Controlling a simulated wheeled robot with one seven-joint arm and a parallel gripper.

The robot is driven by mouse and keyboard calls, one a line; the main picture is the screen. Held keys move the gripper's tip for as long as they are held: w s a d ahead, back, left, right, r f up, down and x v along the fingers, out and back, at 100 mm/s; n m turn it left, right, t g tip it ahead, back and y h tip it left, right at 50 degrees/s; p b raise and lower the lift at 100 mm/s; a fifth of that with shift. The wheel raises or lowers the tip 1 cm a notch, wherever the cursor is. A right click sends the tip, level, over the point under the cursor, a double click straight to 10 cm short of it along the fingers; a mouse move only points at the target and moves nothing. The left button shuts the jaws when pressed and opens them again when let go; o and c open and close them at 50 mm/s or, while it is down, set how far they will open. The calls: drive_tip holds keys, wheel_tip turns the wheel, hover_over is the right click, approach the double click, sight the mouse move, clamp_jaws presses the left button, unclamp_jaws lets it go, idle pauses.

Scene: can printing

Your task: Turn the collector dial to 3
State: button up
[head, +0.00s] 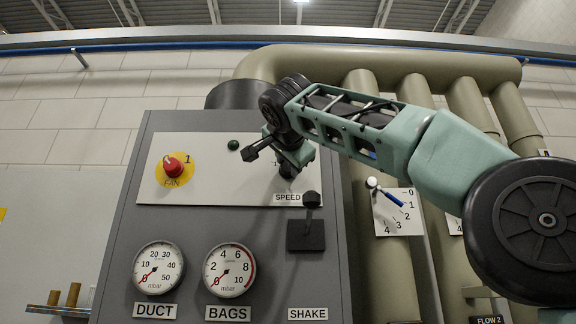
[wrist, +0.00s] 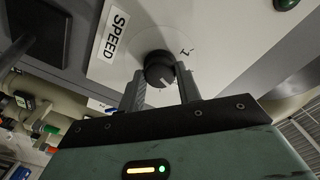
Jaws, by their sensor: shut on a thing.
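The collector dial, a round black knob (wrist: 158,68) with a white pointer mark, sits on a white panel beside the SPEED label (wrist: 115,33) in the wrist view. My gripper (wrist: 161,80) is shut on this knob, one finger on each side. I cannot tell which number the pointer is at.
A red FAN switch (head: 174,166) and a green lamp (head: 233,145) are left on the panel. A black lever (head: 311,199) stands just below my gripper. Two gauges (head: 158,268) (head: 230,270) sit lower. Pipes with a blue-handled valve (head: 391,198) are at the right.

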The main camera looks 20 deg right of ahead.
idle(0.4)
drive_tip(key=o, duration=1)
drive_tip(key=shift+s, duration=0.1)
drive_tip(key=b+v, duration=0.3)
drive_tip(key=v, duration=1.4)
drive_tip(key=shift+b, duration=0.3)
drive_tip(key=shift+a, duration=0.1)
